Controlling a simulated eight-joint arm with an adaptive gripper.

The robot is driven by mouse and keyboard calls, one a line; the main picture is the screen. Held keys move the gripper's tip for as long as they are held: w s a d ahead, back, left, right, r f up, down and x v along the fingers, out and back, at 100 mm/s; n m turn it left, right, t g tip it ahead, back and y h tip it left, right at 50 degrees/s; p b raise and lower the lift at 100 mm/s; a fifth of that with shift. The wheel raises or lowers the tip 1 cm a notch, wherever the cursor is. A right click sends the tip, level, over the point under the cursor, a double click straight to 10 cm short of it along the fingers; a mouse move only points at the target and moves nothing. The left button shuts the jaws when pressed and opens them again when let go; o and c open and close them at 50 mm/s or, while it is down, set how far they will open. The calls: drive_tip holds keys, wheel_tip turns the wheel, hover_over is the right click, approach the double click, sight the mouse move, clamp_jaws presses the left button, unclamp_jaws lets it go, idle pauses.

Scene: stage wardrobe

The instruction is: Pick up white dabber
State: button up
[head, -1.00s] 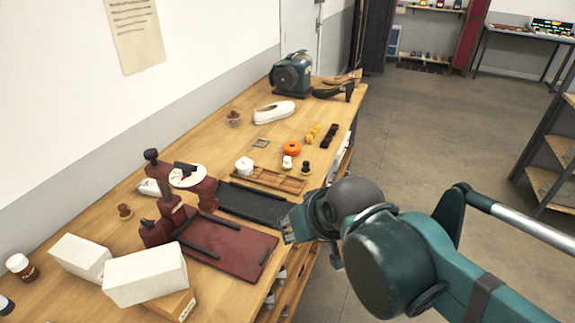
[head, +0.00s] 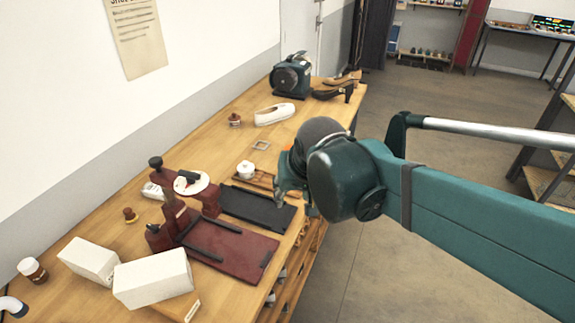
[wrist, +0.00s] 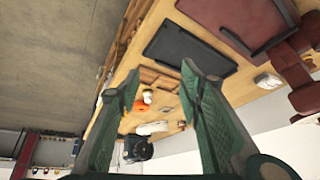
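The white dabber (wrist: 147,96) shows small in the wrist view, between my fingers in the picture and beyond their tips, next to an orange round item (wrist: 139,106).
The dark mat (head: 250,206) and a burgundy press base (head: 235,255) lie nearer. White boxes (head: 152,278) stand at the near end.

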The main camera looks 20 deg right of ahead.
drive_tip(key=w+d+r+m+g+h+p, duration=0.1)
drive_tip(key=w+d+m+p, duration=0.2)
drive_tip(key=w, duration=0.5)
drive_tip(key=w+d+r+m+g+p, duration=0.1)
drive_tip(key=w+m+p, duration=0.1)
drive_tip(key=w+p, duration=0.45)
drive_tip(key=w+d+f+m+g+p, duration=0.1)
drive_tip(key=w+d+f+m+p, duration=0.1)
drive_tip(key=w, duration=0.5)
drive_tip(key=w+d+f+m+g+h+p, duration=0.1)
drive_tip(key=w+d+f+m+p, duration=0.1)
drive_tip(key=w+f, duration=0.5)
drive_tip(key=shift+w+d+f+m+g+p, duration=0.3)
drive_tip(key=shift+w+m+p, duration=0.35)
drive_tip(key=shift+m, duration=0.25)
drive_tip(key=shift+s+f, duration=0.1)
drive_tip(key=shift+x, duration=1.15)
drive_tip(key=shift+x, duration=2.6)
drive_tip(key=shift+d, duration=0.15)
